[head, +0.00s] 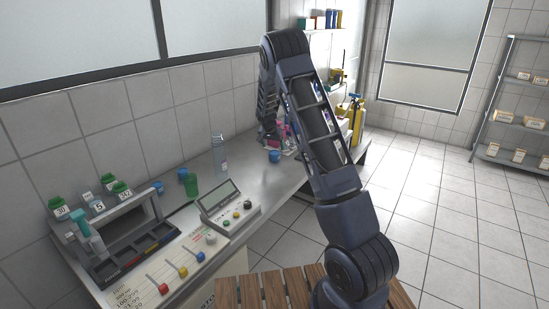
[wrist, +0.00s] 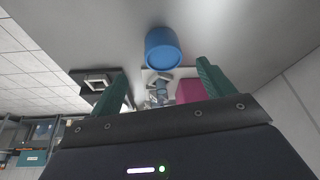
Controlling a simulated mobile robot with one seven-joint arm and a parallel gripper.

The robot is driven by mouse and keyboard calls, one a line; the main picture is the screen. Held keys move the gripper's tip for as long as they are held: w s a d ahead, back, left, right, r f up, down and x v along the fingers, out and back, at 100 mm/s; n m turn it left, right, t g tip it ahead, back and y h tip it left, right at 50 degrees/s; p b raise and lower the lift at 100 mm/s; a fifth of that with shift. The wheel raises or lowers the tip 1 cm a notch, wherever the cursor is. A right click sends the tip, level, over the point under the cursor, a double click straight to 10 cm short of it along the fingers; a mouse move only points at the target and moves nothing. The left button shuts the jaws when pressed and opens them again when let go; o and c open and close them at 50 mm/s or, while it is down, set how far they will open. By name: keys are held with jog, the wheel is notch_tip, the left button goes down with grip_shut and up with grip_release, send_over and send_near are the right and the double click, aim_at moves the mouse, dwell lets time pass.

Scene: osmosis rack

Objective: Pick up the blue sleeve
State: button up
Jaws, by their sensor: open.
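In the wrist view a blue sleeve (wrist: 163,50), a short plain cylinder, stands on the grey bench top just beyond the fingertips. My gripper (wrist: 162,71) is open, with its two green fingers apart and nothing between them; the sleeve is in line with the gap. In the head view a blue cylinder (head: 274,156), apparently the same sleeve, is on the bench beside my forearm. My gripper is mostly hidden behind my arm there. Other small blue pieces, one (head: 183,174) near a green cup (head: 192,186), are farther left on the bench.
A pink item (wrist: 189,91) and a pale machine part (wrist: 158,86) lie near the sleeve. A clear bottle (head: 220,155), a control box with a display (head: 229,207) and a dark rack (head: 128,240) stand left on the bench (head: 255,170). A wooden slatted surface (head: 265,290) is in front.

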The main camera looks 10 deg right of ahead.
aim_at(274, 153)
jog(key=shift+w+x, duration=0.2)
jog(key=shift+x, duration=3.8)
jog(key=shift+a+r, duration=0.1)
jog(key=shift+a, duration=0.05)
jog(key=c, duration=1.1)
